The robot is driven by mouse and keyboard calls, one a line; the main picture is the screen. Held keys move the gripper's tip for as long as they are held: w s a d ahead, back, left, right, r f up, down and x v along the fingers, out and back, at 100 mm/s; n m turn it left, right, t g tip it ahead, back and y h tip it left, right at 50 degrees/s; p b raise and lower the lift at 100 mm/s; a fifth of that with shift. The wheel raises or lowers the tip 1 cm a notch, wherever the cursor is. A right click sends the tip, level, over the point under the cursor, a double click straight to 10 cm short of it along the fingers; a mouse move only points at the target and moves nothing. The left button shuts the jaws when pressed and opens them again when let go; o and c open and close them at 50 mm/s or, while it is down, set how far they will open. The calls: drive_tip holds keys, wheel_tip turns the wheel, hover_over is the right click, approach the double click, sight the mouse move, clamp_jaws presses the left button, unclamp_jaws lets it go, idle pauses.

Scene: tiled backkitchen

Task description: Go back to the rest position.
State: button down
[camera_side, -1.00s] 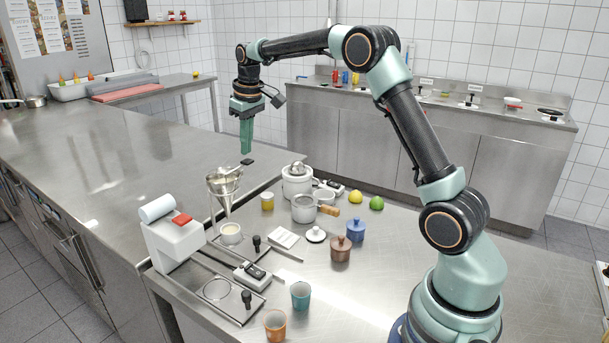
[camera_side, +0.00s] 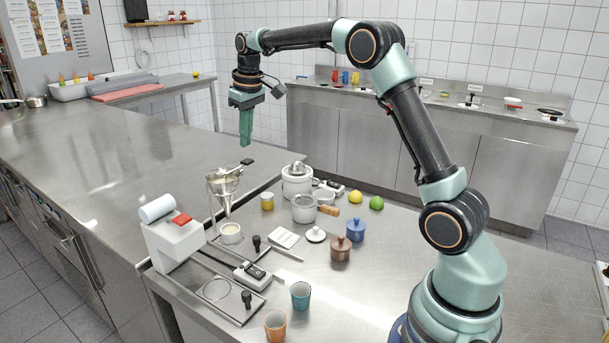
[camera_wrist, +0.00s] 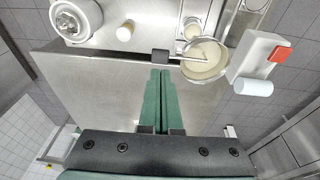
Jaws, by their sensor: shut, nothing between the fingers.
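My gripper (camera_side: 245,140) hangs in the air, fingers pointing down, above and behind the metal funnel on its stand. Its two green fingers are closed together with nothing between them. They also show shut in the wrist view (camera_wrist: 160,74). The metal funnel (camera_side: 224,186) stands below the fingertips, with its dark handle (camera_side: 247,161) just under them. It appears to hold something pale in the wrist view (camera_wrist: 204,60). A small white cup (camera_side: 231,233) stands under the funnel.
A white machine with a red top patch (camera_side: 174,240) stands at the counter's left. A white lidded pot (camera_side: 297,180), a small saucepan (camera_side: 304,208), brown and blue jars (camera_side: 356,229), a lemon (camera_side: 356,197) and a lime (camera_side: 376,203) stand nearby. Cups (camera_side: 301,294) stand in front.

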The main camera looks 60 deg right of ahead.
drive_tip(key=s+a+r+t, duration=0.2)
drive_tip(key=s+a+r, duration=0.3)
drive_tip(key=s+a, duration=0.45)
drive_tip(key=s+a+f, duration=0.2)
drive_tip(key=s, duration=0.5)
drive_tip(key=s+a+f+t, duration=0.1)
drive_tip(key=s+f, duration=0.2)
drive_tip(key=s, duration=0.4)
drive_tip(key=shift+s+a+y, duration=0.2)
drive_tip(key=shift+a+y, duration=0.1)
drive_tip(key=shift+a, duration=0.05)
